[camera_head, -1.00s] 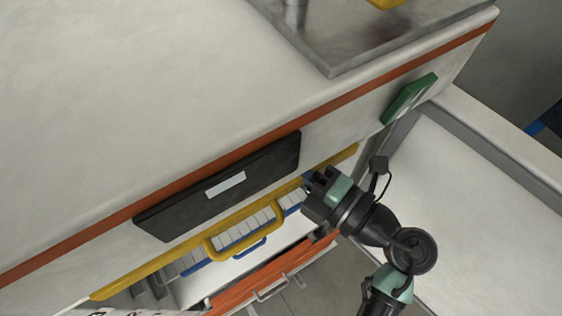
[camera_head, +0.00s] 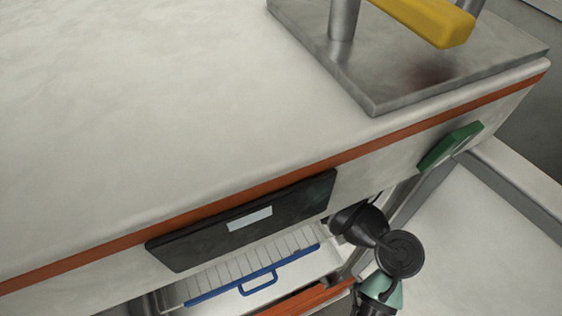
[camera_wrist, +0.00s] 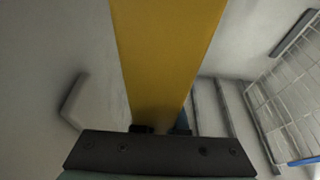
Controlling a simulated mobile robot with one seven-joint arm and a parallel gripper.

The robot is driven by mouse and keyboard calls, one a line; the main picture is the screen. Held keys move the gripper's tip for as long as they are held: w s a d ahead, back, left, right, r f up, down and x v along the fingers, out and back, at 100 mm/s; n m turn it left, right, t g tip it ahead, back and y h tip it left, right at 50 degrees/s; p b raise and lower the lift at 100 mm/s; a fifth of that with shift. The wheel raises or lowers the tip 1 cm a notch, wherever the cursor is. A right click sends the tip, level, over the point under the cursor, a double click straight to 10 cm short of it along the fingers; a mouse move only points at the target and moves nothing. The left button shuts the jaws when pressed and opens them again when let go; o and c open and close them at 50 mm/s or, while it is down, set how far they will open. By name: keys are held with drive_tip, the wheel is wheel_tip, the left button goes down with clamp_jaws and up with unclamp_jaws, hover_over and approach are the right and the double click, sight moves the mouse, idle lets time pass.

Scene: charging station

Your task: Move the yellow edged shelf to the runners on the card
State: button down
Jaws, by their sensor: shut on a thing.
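In the wrist view a broad yellow bar (camera_wrist: 168,55), which looks like part of the shelf's yellow edge, runs down between the fingertips of my gripper (camera_wrist: 160,129). My gripper is shut on it. In the head view the gripper end is hidden beneath the bench's front edge, and no yellow shelf edge shows there. Grey rails that may be runners (camera_wrist: 225,108) stand right of the bar in the wrist view. I cannot make out a card with certainty.
A blue-edged rack (camera_head: 245,278) with a blue handle sits under the bench (camera_head: 150,120); its wire grid also shows in the wrist view (camera_wrist: 290,90). A black panel (camera_head: 245,222) and green block (camera_head: 450,147) are on the bench front. An orange drawer front (camera_head: 315,298) is below.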

drive_tip(key=shift+w+a, duration=0.15)
drive_tip(key=shift+w, duration=0.25)
drive_tip(key=shift+w+a+f+b, duration=0.1)
drive_tip(key=shift+w+f+b, duration=0.05)
drive_tip(key=shift+b, duration=0.15)
drive_tip(key=shift+f+b, duration=0.55)
drive_tip(key=shift+f, duration=0.7)
drive_tip(key=c, duration=0.9)
unclamp_jaws()
drive_tip(key=shift+f, duration=0.2)
